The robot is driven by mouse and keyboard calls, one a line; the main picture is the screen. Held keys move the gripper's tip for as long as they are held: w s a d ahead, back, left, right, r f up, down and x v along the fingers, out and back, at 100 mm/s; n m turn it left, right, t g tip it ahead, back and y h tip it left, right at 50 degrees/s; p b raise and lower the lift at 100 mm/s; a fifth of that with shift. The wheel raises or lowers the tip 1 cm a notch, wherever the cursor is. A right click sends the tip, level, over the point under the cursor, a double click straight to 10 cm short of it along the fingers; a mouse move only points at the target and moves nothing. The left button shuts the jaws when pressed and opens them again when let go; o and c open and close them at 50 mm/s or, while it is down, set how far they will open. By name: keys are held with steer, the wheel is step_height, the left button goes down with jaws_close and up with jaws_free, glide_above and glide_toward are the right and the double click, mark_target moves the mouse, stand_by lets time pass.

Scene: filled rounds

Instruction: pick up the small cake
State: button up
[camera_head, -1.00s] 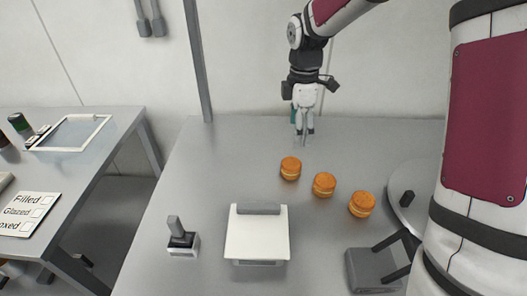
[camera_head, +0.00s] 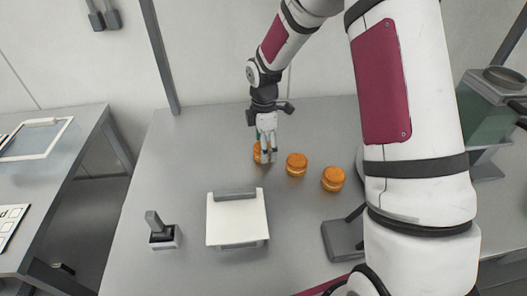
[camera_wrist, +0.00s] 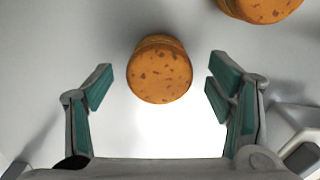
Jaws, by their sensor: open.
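Three small round orange-brown cakes stand in a slanting row on the grey table. The leftmost cake (camera_head: 257,153) is partly hidden by my gripper (camera_head: 266,158) in the head view. The middle cake (camera_head: 296,165) and the right cake (camera_head: 333,179) stand clear of it. In the wrist view, one speckled cake (camera_wrist: 160,72) lies centred between the spread fingertips of my gripper (camera_wrist: 158,80), with a gap on both sides. My gripper is open and empty. A second cake (camera_wrist: 262,6) is cut off at the top right of the wrist view.
A white tray-like panel with grey ends (camera_head: 237,218) lies in front of the cakes. A small grey-handled tool (camera_head: 162,232) stands left of it. A dark grey stand (camera_head: 343,240) is at the right. The table's (camera_head: 180,170) left part is free.

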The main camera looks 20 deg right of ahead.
steer(key=shift+f, duration=0.9)
steer(key=c, duration=0.9)
steer(key=shift+o, duration=0.2)
